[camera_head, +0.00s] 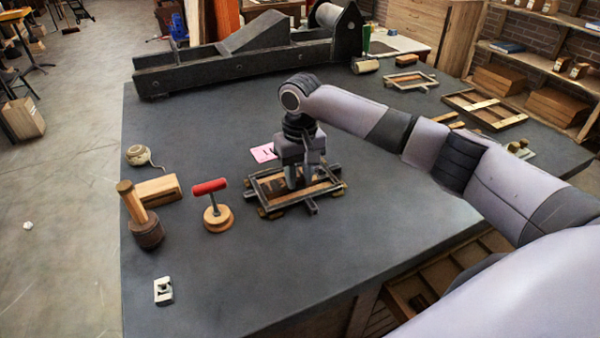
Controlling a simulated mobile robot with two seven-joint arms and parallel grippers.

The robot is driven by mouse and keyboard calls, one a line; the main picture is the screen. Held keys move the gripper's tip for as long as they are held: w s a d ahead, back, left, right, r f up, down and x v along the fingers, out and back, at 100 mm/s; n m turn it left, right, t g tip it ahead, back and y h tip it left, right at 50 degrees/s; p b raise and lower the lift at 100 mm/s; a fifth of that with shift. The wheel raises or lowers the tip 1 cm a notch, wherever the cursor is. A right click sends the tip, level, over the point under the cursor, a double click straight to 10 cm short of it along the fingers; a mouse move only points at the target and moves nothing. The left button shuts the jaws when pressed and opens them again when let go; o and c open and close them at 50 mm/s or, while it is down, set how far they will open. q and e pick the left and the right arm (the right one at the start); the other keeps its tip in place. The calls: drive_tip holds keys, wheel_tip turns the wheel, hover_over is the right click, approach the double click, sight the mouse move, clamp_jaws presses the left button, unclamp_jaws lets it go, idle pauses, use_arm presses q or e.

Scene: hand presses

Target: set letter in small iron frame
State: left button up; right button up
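A small dark iron frame (315,206) with wooden pieces inside it lies flat on the dark table, near the middle of the view. My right gripper (301,184) points straight down over this frame, with its fingertips low at the frame's inside. The fingers and the gripper body hide part of the frame's middle. I cannot make out a letter between the fingers or in the frame, nor how far apart the fingers are. My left gripper is out of view.
Left of the frame are a red-handled tool (213,205), a wooden mallet (141,218), a wooden block (159,191) and a ball of string (139,155). A pink note (263,152) lies behind the frame. A small pale metal piece (163,291) lies front left. The front middle is clear.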

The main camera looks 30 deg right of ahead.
drive_tip(key=o, duration=0.4)
drive_tip(key=shift+s+f, duration=0.25)
drive_tip(key=shift+f, duration=0.45)
drive_tip(key=shift+c, duration=0.2)
drive_tip(key=shift+a, duration=0.15)
drive_tip(key=shift+r, duration=0.1)
wheel_tip(320, 180, up, 13)
drive_tip(key=shift+w+r+b, duration=0.15)
drive_tip(key=shift+w+b, duration=0.1)
drive_tip(key=shift+b, duration=0.2)
